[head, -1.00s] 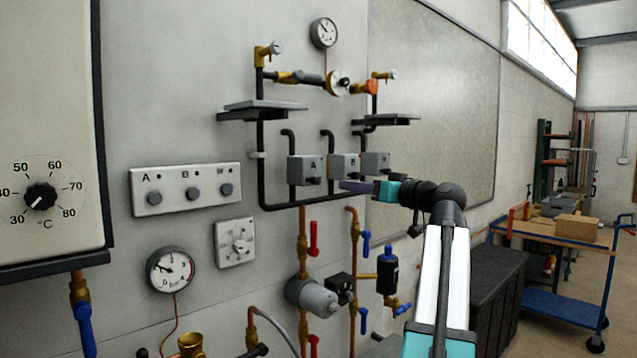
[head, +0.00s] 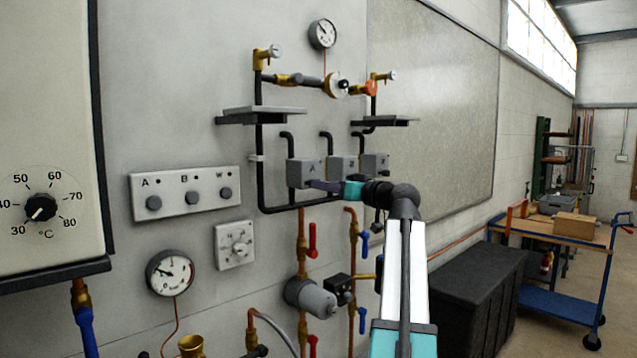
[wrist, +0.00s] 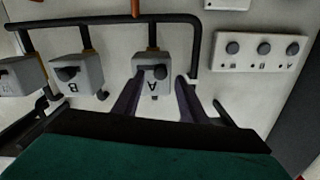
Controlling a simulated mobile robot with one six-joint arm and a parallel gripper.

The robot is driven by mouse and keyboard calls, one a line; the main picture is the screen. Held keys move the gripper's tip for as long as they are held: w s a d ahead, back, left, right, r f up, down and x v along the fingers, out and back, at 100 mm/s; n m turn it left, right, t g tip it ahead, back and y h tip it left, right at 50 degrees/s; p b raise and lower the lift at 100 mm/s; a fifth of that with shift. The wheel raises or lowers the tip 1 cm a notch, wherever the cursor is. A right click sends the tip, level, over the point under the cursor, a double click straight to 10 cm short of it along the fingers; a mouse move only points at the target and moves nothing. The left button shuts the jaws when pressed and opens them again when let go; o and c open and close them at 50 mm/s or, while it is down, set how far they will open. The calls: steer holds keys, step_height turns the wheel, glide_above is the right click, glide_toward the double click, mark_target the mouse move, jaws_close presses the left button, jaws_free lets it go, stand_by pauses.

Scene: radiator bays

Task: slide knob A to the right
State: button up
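The grey box marked A (head: 303,173) is on the wall pipework in the head view, left of two similar boxes. In the wrist view, which is upside down, the box (wrist: 142,88) sits at the centre with a small dark knob A (wrist: 160,72) on its face. My gripper (head: 317,185) is in front of the lower part of the box in the head view. In the wrist view my gripper (wrist: 160,80) is open, its two dark fingers apart. The knob shows between the fingertips; I cannot tell whether either finger touches it.
Box B (head: 342,166) and a third grey box (head: 376,163) are to the right of box A. A black pipe (head: 262,180) runs around them. A button panel (head: 186,190) is to the left, and red and blue valve levers hang below. Small shelves (head: 262,113) jut out above.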

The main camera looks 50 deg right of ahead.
steer(key=shift+w+d+p, duration=0.15)
steer(key=shift+w+p, duration=0.2)
steer(key=shift+w, duration=1.55)
jaws_close()
